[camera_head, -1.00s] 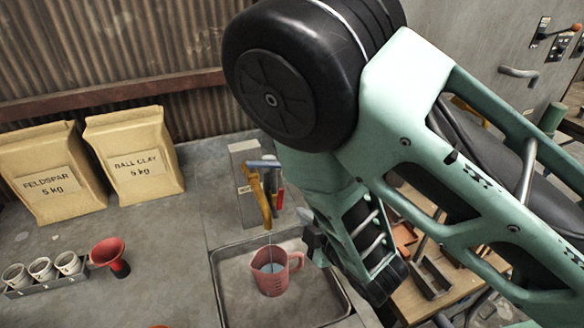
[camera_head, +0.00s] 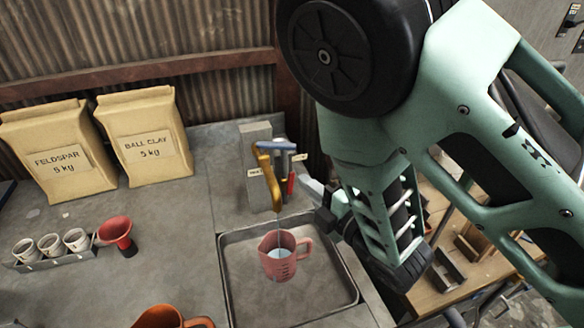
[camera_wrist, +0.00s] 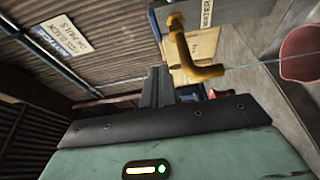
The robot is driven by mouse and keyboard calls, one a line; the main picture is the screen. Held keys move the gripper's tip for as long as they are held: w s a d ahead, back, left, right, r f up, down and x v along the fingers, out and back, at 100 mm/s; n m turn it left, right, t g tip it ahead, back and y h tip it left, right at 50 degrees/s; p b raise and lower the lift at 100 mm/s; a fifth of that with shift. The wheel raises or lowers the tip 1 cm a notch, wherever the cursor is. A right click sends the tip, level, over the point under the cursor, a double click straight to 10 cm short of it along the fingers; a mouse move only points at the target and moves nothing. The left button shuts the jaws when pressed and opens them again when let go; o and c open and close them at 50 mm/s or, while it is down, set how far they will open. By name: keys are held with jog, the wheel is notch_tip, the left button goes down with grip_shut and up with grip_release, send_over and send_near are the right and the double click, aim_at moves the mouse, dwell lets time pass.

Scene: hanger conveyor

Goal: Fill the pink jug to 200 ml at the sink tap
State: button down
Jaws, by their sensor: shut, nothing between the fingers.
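The pink jug (camera_head: 281,262) stands upright in the sink basin (camera_head: 243,297) with its handle to the right. A thin stream of water falls from the brass tap (camera_head: 268,178) into it, and some water shows inside. The level against its marks is too small to read. The tap has a blue lever (camera_head: 276,146) on top. My gripper (camera_head: 308,189) is to the right of the tap, close to it, shut and empty. In the wrist view my shut fingers (camera_wrist: 158,82) point towards the tap (camera_wrist: 192,58), and part of the jug (camera_wrist: 301,53) shows at the right edge.
Feldspar (camera_head: 60,150) and ball clay (camera_head: 145,137) bags stand at the back left. A rack of small cups (camera_head: 50,250), a red funnel (camera_head: 117,234) and an orange vessel (camera_head: 165,317) are left of the sink. A wooden bench (camera_head: 480,262) lies to the right.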

jog(key=shift+w+a+f+b, duration=0.2)
jog(key=shift+w+a+b, duration=0.3)
jog(key=shift+b, duration=1.9)
jog(key=p, duration=0.4)
send_near(281, 149)
jog(key=s+a+x, duration=0.1)
jog(key=x, duration=0.4)
jog(key=shift+w+d+p, duration=0.25)
jog(key=shift+w+p, duration=0.05)
jog(key=shift+w, duration=0.55)
jog(key=shift+f, duration=0.1)
jog(key=w+n+g+y+b, duration=0.1)
jog(key=b, duration=0.1)
jog(key=w+d+n+g+y+b, duration=0.1)
jog(key=b, duration=0.1)
jog(key=w+y+b, duration=0.1)
jog(key=b, duration=0.1)
jog(key=shift+w+d+n+g+b, duration=0.25)
jog(key=shift+d+n+g+b, duration=0.05)
jog(key=shift+n+g, duration=0.1)
